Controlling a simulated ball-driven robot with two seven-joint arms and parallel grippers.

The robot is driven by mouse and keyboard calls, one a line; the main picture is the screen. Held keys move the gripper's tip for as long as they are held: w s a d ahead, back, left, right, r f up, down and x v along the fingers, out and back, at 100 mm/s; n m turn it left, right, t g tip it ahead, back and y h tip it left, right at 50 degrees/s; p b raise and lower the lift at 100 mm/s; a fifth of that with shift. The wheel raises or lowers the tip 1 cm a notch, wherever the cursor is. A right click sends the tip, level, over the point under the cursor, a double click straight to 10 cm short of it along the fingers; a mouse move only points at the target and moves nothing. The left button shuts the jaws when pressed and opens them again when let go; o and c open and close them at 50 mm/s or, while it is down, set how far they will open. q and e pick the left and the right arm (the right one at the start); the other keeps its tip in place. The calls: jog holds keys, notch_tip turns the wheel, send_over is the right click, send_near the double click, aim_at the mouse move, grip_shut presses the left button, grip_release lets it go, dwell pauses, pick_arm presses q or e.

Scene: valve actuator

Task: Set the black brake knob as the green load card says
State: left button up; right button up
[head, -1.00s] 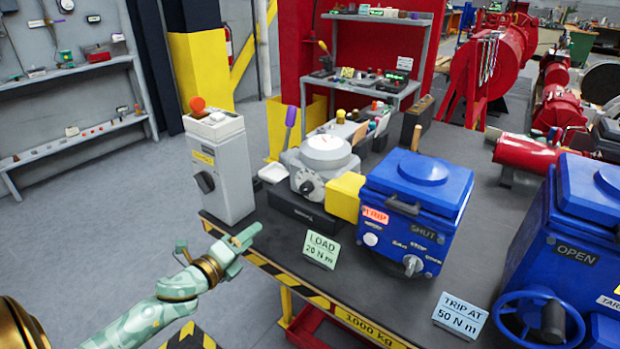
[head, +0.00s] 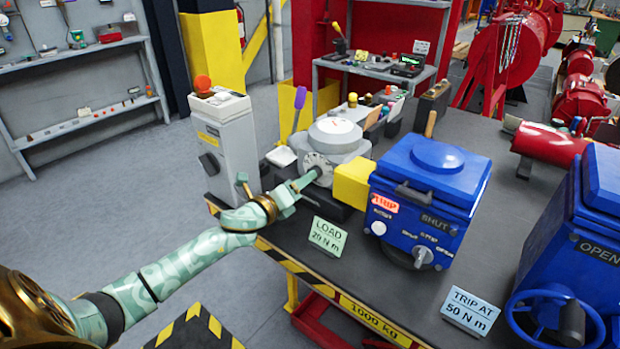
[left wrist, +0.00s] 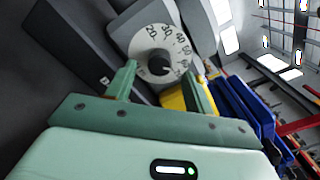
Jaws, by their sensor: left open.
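The black brake knob (left wrist: 158,62) sits at the centre of a white dial (left wrist: 160,45) with numbers from 20 upward, on the grey brake unit (head: 336,138). I cannot tell which number the knob points to. My left gripper (head: 278,176) is open in front of the unit. In the left wrist view its two fingers (left wrist: 161,85) stand apart with the knob between and beyond them; I see no contact. In the head view one finger partly hides the dial. The green load card (head: 327,235) reads LOAD 20 N m. My right gripper is not in view.
A grey control box (head: 223,140) with an orange button stands left of the unit. A yellow block (head: 352,184) and a blue actuator box (head: 430,190) stand to its right. A blue card (head: 470,309) reads TRIP AT 50 N m. The bench front edge (head: 330,290) is striped.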

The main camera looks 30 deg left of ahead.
pick_arm(q)
jog(key=w, duration=0.3)
jog(key=shift+w+d, duration=0.15)
jog(key=shift+w, duration=0.25)
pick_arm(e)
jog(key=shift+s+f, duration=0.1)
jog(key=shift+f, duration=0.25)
pick_arm(q)
jog(key=c, duration=1)
